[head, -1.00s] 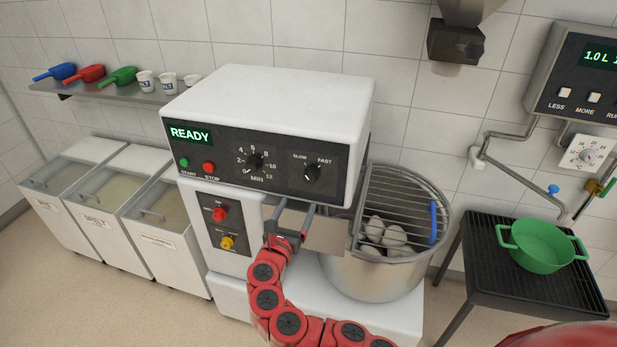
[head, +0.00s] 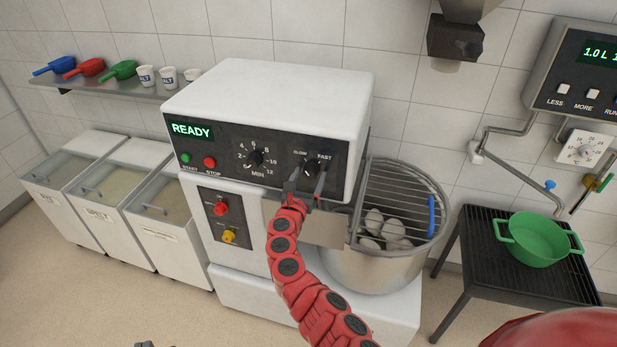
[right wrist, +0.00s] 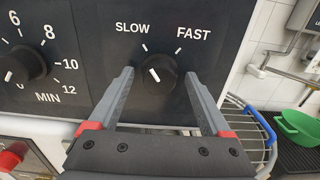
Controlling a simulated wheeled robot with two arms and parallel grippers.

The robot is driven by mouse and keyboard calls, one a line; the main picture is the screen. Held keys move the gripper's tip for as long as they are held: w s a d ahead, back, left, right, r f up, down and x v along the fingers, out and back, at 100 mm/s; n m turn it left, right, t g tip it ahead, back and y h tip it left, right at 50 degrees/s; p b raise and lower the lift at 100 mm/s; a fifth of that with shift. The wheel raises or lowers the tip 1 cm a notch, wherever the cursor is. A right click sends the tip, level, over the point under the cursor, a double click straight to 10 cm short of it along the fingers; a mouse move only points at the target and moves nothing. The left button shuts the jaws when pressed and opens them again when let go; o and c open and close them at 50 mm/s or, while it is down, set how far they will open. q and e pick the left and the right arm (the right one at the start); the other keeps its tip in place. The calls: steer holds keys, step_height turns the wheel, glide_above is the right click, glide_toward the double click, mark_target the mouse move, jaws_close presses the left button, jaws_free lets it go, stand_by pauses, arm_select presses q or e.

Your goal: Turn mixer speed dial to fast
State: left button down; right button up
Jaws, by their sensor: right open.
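The speed dial (head: 309,168) is a round black knob at the right end of the mixer's dark panel, between the SLOW and FAST labels. In the right wrist view the dial (right wrist: 161,75) has a white mark on its left part, slanting up toward the SLOW side. My right gripper (head: 308,176) is open in front of the dial. In the right wrist view its two fingers (right wrist: 159,74) stand left and right of the knob, with a gap visible on each side. A small grey piece at the bottom edge seems to be my left gripper (head: 145,344), mostly cut off.
The MIN timer dial (head: 255,158) and the red STOP button (head: 210,162) sit left on the same panel. A steel bowl with eggs under a wire guard (head: 405,190) is below right. A green pot (head: 540,240) stands on a black rack further right.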

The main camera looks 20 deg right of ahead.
jaws_close()
stand_by(0.5)
steer(key=m+b, duration=0.3)
steer(key=shift+f, duration=0.2)
steer(key=m+b, duration=0.9)
steer(key=shift+r+m+b, duration=0.15)
steer(key=shift+m+b, duration=0.85)
steer(key=shift+b, duration=0.25)
